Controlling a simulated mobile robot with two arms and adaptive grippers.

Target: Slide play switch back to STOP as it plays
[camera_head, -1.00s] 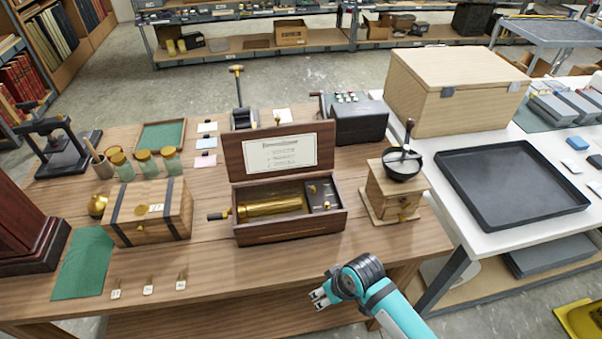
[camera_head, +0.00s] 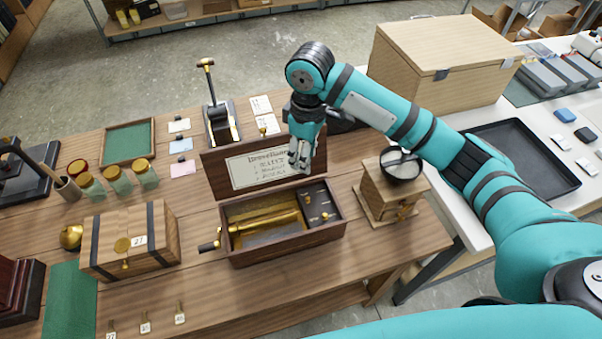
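The open music box (camera_head: 285,245) stands on the wooden table, with its lid (camera_head: 238,171) raised and a printed card inside the lid. A brass cylinder (camera_head: 265,222) lies in its left part. A dark control plate (camera_head: 318,203) with small switches sits in its right part; the switch positions are too small to read. A crank (camera_head: 210,245) sticks out at the left. My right gripper (camera_head: 303,167) points down in front of the lid, above the control plate's far side. It looks apart from the switches; its finger gap is unclear. My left gripper is not in view.
A wooden coffee grinder (camera_head: 390,188) stands close to the right of the box. A banded wooden chest (camera_head: 130,240) is to the left. A lever device (camera_head: 220,120) stands behind the lid. Bare table lies in front of the box.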

